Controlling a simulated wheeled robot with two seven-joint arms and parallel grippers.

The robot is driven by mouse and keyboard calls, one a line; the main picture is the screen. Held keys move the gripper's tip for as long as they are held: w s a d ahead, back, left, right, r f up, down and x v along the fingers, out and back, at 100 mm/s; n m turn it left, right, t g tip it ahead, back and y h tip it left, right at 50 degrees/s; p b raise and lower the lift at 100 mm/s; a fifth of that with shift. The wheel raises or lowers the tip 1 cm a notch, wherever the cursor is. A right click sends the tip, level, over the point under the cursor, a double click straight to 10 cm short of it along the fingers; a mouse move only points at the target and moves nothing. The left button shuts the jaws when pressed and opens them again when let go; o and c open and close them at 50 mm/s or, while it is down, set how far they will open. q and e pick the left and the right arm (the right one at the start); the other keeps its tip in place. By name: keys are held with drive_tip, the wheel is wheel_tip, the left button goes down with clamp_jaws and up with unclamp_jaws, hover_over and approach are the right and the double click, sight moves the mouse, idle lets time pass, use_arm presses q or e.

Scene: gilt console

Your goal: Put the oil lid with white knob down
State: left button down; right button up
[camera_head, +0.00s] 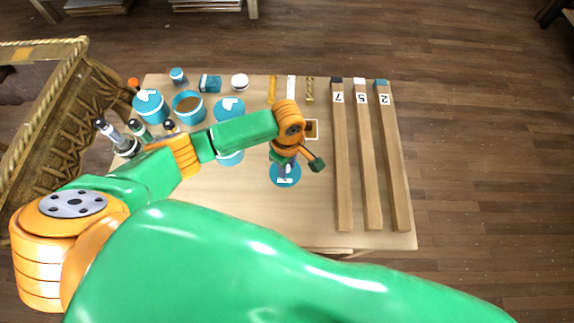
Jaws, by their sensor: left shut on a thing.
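A round blue lid (285,180) with white marks is under my left gripper (287,165), over the bare middle of the table. The gripper is shut on the lid; the wrist and fingers hide most of its knob. I cannot tell whether the lid touches the tabletop or hangs just above it. An open blue pot (187,106) with brown contents stands at the back left. Other blue pots with white-marked tops (150,103) (229,105) stand on either side of it. My right gripper is out of view.
Three long wooden bars (343,160) labelled 7, 5 and 2 lie along the right side of the table (250,215). Small jars and bottles (122,142) stand at left. A gilt console (60,110) is beyond the left edge. The front middle tabletop is bare.

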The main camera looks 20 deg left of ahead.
use_arm(q)
drive_tip(key=shift+f, duration=0.2)
drive_tip(key=c, duration=0.6)
unclamp_jaws()
drive_tip(key=shift+r, duration=0.1)
wheel_tip(320, 180, up, 12)
drive_tip(key=p, duration=0.3)
